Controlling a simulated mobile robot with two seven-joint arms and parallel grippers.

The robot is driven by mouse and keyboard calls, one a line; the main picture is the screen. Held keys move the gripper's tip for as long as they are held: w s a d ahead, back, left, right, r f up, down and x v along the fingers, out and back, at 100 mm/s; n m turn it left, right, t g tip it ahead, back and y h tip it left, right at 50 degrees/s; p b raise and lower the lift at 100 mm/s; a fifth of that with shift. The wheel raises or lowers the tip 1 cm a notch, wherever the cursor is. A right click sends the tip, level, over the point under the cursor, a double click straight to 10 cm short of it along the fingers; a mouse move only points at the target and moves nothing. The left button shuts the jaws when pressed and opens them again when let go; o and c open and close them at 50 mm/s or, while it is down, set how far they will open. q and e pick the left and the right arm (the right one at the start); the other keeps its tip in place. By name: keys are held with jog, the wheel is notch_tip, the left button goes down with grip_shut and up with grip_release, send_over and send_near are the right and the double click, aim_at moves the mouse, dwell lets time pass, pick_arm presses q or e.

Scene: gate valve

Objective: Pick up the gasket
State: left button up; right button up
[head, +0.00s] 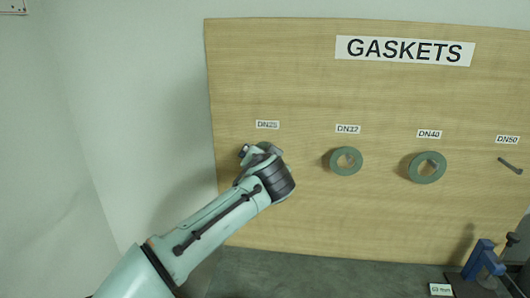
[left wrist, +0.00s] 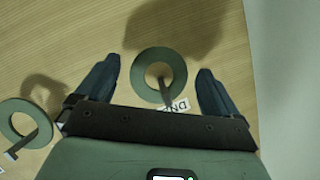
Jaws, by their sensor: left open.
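A green ring gasket (left wrist: 140,76) hangs on a peg on the wooden board (left wrist: 60,45) in the left wrist view. My left gripper (left wrist: 158,67) is open, with one dark finger on each side of this gasket and gaps to it. Whether the fingers reach the gasket's depth I cannot tell. In the head view my left arm's end (head: 265,168) is below the DN25 label (head: 267,125) and hides what hangs there. Two other green gaskets hang under DN32 (head: 333,163) and DN40 (head: 414,170). My right gripper is not in view.
The DN50 peg (head: 510,165) at the right is bare. A GASKETS sign (head: 404,50) is at the board's top. A blue device (head: 484,259) stands on the grey surface at lower right. A neighbouring gasket (left wrist: 13,128) is at the left wrist view's left edge.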

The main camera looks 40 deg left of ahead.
pick_arm(q)
jog(key=x, duration=0.3)
jog(key=shift+w, duration=0.15)
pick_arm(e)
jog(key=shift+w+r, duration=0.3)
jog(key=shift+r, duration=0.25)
pick_arm(q)
jog(key=shift+c, duration=0.9)
jog(key=c, duration=0.8)
jog(key=shift+c, duration=0.2)
jog(key=shift+r, duration=0.15)
jog(key=shift+r+p, duration=0.25)
jog(key=shift+p, duration=0.1)
jog(key=s+d+b, duration=0.4)
jog(key=s+d, duration=0.7)
jog(key=s, duration=0.2)
jog(key=shift+s+d+r, duration=0.3)
jog(key=shift+s+r, duration=0.05)
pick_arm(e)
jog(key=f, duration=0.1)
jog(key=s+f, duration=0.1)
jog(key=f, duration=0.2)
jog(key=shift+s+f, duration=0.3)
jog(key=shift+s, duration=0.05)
